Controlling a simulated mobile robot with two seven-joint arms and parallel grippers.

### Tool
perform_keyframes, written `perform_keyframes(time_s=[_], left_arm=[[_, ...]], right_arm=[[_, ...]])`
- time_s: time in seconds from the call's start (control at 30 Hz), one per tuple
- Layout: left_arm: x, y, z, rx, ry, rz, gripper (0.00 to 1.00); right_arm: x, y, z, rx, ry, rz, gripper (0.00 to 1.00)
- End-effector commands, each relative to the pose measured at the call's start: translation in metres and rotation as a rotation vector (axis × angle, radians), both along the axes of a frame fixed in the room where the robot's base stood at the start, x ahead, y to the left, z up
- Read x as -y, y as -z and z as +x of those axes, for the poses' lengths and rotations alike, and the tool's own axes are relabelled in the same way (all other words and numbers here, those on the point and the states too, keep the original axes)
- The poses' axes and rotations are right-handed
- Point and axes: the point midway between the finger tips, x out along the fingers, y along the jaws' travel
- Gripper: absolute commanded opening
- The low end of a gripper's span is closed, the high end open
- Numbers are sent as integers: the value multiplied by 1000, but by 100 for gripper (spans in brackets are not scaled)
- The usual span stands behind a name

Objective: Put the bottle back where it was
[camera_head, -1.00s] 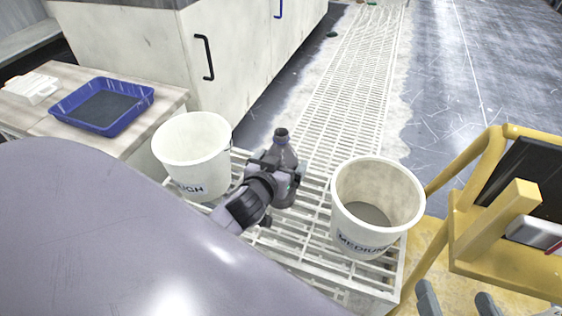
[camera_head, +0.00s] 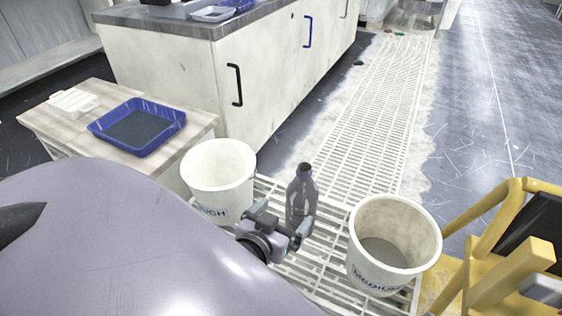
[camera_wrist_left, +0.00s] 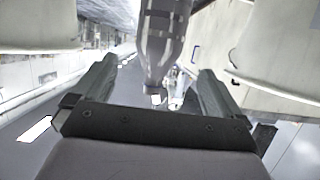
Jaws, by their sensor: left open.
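The grey translucent bottle (camera_head: 301,196) with a dark cap stands upright on the white slatted rack (camera_head: 318,272), between the bucket marked as ROUGH (camera_head: 218,172) and the MEDIUM bucket (camera_head: 394,236). My left gripper (camera_head: 281,219) is open on the near side of the bottle, low beside its lower part, and its fingers do not clasp it. In the left wrist view the bottle (camera_wrist_left: 163,45) appears beyond the open fingers (camera_wrist_left: 158,88), centred between them. My right gripper does not show.
A wooden table at left holds a blue tray (camera_head: 136,103) and a white box (camera_head: 74,103). A white cabinet (camera_head: 190,75) stands behind. Yellow railing (camera_head: 490,225) is at right. A floor grating (camera_head: 372,110) runs away behind the bottle.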

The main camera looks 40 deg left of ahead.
Motion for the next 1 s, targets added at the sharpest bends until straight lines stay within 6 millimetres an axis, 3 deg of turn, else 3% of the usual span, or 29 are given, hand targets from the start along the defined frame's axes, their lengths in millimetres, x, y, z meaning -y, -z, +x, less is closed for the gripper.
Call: perform_keyframes(time_s=[0.37,0.47,0.67,0.8,1.0], left_arm=[[10,-2,-5,-8,28,-19,100],[27,-2,-3,-25,88,-55,100],[81,-5,-5,-61,280,-154,100],[119,-13,-12,-73,427,-220,100],[161,-26,-24,-71,597,-291,100]], right_arm=[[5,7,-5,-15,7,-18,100],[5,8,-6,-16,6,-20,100],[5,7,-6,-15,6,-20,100],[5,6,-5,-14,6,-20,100],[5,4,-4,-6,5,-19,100]])
